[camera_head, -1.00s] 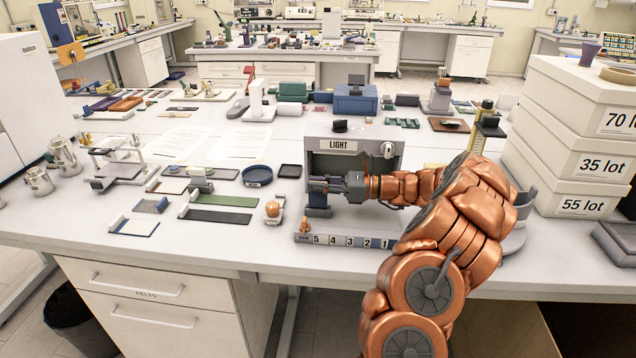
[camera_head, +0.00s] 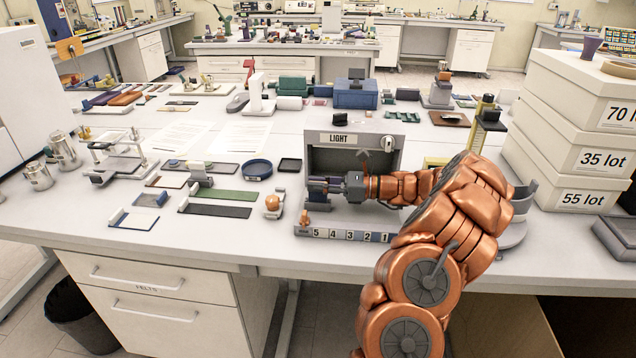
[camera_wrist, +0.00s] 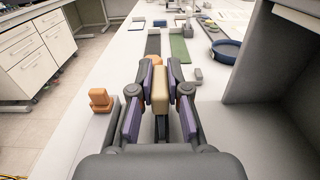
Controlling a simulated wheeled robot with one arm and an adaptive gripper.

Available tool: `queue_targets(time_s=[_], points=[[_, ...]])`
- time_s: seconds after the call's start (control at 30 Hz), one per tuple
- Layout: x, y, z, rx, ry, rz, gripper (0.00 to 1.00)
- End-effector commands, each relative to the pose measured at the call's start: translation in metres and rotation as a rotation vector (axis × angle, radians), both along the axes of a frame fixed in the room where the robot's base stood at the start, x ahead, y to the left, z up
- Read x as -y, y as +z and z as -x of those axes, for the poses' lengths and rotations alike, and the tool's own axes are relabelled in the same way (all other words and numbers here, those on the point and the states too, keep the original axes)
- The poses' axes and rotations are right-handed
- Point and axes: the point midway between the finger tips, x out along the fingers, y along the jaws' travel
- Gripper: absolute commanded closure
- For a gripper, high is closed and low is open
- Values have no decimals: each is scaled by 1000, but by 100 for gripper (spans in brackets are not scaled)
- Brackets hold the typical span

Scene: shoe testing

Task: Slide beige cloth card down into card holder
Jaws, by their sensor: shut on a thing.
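My gripper (camera_wrist: 160,92) is shut on a beige card (camera_wrist: 160,88), seen edge-on between the purple pads in the wrist view. In the head view my gripper (camera_head: 328,186) is at the front left of the grey light box (camera_head: 353,138), low over the table. The card cannot be made out there.
A blue round dish (camera_head: 257,170), a green strip (camera_head: 222,195) and a dark strip (camera_head: 214,210) lie to the left. White boxes (camera_head: 575,165) stand at the right.

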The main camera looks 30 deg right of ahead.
Motion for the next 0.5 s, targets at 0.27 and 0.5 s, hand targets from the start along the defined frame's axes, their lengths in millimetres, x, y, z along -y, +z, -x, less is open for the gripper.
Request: queue_targets(time_s=[0.27,0.5], points=[[0,-1,0,0,0,0,64],[0,-1,0,1,0,1,55]])
